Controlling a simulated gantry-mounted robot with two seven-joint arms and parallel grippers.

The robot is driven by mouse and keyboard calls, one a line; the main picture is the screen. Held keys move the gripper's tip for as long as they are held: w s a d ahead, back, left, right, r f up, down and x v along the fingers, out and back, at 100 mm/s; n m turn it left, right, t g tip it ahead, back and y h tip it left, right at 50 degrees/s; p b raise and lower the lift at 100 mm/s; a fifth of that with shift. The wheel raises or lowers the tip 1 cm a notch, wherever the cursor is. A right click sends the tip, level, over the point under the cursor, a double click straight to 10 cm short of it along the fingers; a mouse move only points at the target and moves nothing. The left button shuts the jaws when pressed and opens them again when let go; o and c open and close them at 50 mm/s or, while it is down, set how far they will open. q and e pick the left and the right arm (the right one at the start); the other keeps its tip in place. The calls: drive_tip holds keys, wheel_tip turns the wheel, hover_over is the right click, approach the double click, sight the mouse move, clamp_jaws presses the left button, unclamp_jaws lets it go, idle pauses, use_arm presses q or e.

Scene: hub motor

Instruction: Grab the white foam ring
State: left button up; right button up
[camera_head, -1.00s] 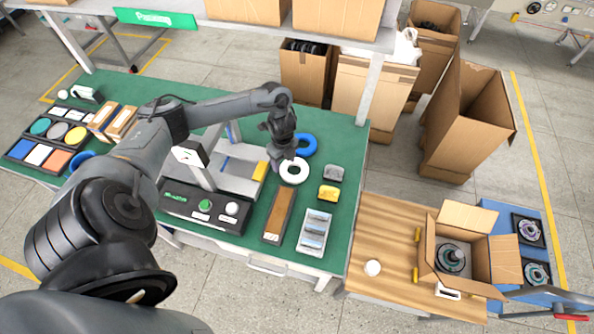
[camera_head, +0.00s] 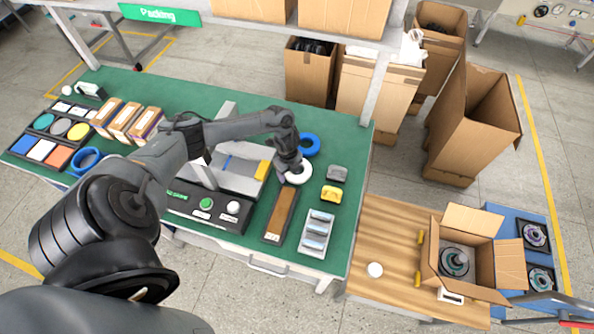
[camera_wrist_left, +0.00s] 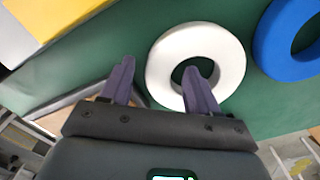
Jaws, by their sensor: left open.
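The white foam ring (camera_head: 304,175) lies flat on the green table, next to a blue ring (camera_head: 313,145). My left gripper (camera_head: 284,174) is down at the white ring and hides its left part in the head view. In the left wrist view, the gripper's fingers (camera_wrist_left: 157,78) are spread apart. One finger overlaps the hole of the white ring (camera_wrist_left: 226,42) and the other is beyond its outer left edge, so the ring's near-left wall lies between them. Whether the fingers touch the ring cannot be told. My right gripper is not in view.
A long brown-topped tray (camera_head: 281,213), a yellow block (camera_head: 332,194), a grey block (camera_head: 337,173) and a clear-lidded box (camera_head: 317,233) sit nearby. A grey fixture with a yellow part (camera_head: 262,170) stands left of the gripper. The blue ring (camera_wrist_left: 272,42) lies close by.

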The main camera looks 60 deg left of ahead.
use_arm(q)
drive_tip(key=shift+f, duration=0.35)
drive_tip(key=c, duration=1.1)
drive_tip(key=shift+r, duration=0.15)
